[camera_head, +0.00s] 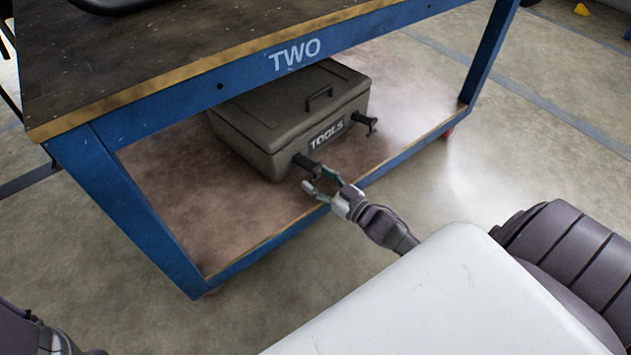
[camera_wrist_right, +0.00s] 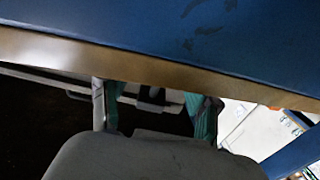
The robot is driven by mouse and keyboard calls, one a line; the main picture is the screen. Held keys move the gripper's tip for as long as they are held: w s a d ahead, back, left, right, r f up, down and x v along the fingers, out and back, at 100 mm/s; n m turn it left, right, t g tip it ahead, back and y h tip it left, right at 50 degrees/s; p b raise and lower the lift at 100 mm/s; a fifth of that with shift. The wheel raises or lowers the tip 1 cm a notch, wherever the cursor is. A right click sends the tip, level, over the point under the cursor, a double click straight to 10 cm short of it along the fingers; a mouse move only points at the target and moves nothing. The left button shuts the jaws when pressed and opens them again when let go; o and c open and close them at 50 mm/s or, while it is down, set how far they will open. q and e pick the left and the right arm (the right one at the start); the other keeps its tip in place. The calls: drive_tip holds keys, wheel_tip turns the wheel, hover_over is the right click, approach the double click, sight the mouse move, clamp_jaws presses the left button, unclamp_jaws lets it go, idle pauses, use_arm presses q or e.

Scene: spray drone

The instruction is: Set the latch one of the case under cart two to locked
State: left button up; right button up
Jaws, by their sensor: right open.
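The grey-brown case (camera_head: 255,112) marked TOOLS sits closed on the lower shelf (camera_head: 180,190) of the blue cart marked TWO (camera_head: 215,88). Two black latches stick out from its front: a left one (camera_head: 306,164) and a right one (camera_head: 366,123). Which is latch one, I cannot tell. My right gripper (camera_head: 317,179) is open just in front of the left latch, its fingers spread. In the wrist view, a small dark piece (camera_wrist_right: 152,97), perhaps that latch, shows between the fingers (camera_wrist_right: 155,108). Whether they touch it is unclear. My left gripper is out of view.
The cart's top and blue front beam (camera_head: 375,32) overhang the shelf. In the wrist view, a wood-edged blue beam (camera_wrist_right: 215,30) crosses close by. The shelf's front rail (camera_head: 400,160) runs under my right gripper. A blue leg (camera_head: 120,200) stands at left. Shelf space right of the case is clear.

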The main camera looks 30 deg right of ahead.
drive_tip(key=shift+w+a, duration=0.15)
drive_tip(key=shift+w, duration=0.45)
clamp_jaws()
